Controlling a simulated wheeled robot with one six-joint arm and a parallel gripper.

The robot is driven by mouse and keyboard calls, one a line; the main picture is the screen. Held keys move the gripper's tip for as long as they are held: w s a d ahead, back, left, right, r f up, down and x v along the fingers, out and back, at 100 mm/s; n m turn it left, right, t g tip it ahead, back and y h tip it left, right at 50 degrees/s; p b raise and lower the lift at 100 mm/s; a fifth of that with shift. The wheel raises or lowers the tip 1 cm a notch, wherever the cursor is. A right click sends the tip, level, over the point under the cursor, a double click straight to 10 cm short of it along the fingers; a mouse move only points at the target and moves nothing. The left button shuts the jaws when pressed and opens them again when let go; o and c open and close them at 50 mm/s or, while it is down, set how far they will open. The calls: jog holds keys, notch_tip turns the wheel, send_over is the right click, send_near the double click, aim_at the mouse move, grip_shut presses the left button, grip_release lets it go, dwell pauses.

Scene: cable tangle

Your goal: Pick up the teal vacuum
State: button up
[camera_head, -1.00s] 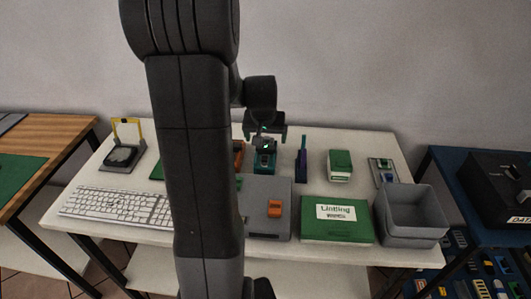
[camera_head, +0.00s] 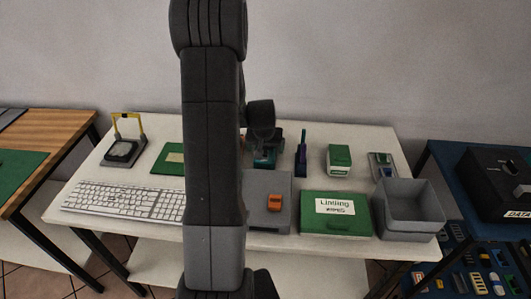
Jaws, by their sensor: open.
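The teal vacuum (camera_head: 265,159), a small teal and black item, stands near the back middle of the white table (camera_head: 350,130). Only its lower part shows clearly; my gripper covers its top. My gripper (camera_head: 265,147) is open and points down right over the vacuum, with dark fingers around its upper part. I cannot tell whether they touch it.
A purple holder (camera_head: 301,158) stands close to the right, then a green-and-white box (camera_head: 339,160). In front are a grey box with an orange switch (camera_head: 274,203), a green Linting box (camera_head: 336,222) and a grey bin (camera_head: 409,209). A keyboard (camera_head: 125,201) lies left.

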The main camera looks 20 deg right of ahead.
jog(key=shift+x, duration=1.15)
jog(key=c, duration=1.3)
notch_tip(320, 180, up, 10)
jog(key=shift+r+b, duration=0.1)
jog(key=shift+b, duration=0.2)
jog(key=o, duration=0.7)
jog(key=shift+c, duration=0.2)
jog(key=c, duration=0.3)
